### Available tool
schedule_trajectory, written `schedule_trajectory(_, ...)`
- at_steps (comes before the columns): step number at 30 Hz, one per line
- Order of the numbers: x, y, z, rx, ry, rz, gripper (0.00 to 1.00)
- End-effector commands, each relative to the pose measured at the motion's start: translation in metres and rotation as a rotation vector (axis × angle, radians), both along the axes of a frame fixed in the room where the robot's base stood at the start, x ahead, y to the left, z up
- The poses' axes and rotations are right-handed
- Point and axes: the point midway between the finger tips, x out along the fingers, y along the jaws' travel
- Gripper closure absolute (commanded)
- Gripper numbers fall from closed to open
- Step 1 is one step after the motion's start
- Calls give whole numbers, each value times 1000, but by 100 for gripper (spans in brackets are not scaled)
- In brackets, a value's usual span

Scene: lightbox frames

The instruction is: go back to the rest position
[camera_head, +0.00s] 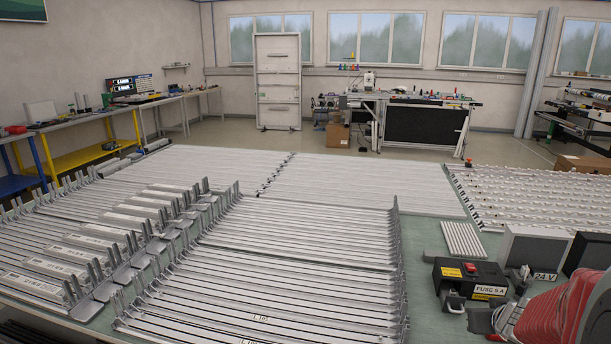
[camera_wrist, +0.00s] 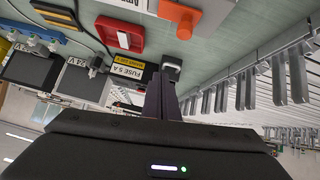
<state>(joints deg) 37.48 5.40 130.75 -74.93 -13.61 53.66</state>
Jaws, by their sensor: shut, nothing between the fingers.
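My gripper (camera_wrist: 163,84) shows in the wrist view as two dark fingers side by side, shut with nothing between them. The picture there is turned over, with the green table top (camera_wrist: 215,45) in the upper part. The fingertips overlap the edge of the black fuse box (camera_wrist: 128,71) in the picture; I cannot tell how far apart they are.
In the head view, metal frame strips (camera_head: 300,236) cover most of the table. The black fuse box (camera_head: 470,278), a 24 V box (camera_head: 535,247) and a red ribbed thing (camera_head: 560,315) crowd the right. The wrist view shows a red tray (camera_wrist: 120,35) and an orange block (camera_wrist: 180,14).

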Motion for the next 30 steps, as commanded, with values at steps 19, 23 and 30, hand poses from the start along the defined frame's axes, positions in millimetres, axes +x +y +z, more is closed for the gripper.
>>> schedule_trajectory(19,-131,38,15,-85,421,-240,100)
schedule_trajectory(23,-148,78,23,-34,465,-207,100)
schedule_trajectory(30,-173,156,39,68,502,-102,100)
